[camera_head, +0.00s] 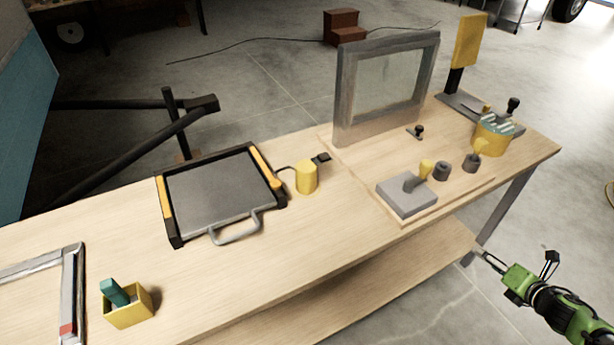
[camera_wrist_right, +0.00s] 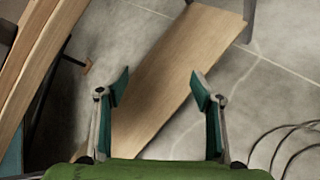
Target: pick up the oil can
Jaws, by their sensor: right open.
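A small yellow cylinder with a dark piece at its top, which looks like the oil can (camera_head: 306,178), stands on the wooden workbench (camera_head: 300,260) right of a flat grey press-like device. My right gripper (camera_head: 487,258) is beyond the bench's front edge at the lower right of the head view, well apart from the can. In the right wrist view my right gripper (camera_wrist_right: 158,88) has its fingers spread with nothing between them. The can is not visible in that wrist view. My left gripper is not in view.
The grey device (camera_head: 218,192) has a front handle. A framed panel (camera_head: 388,85), a grey block (camera_head: 407,195) and a yellow pot (camera_head: 493,137) stand to the right. A small yellow box (camera_head: 128,307) is front left. A lower shelf (camera_wrist_right: 180,70) lies below the bench top.

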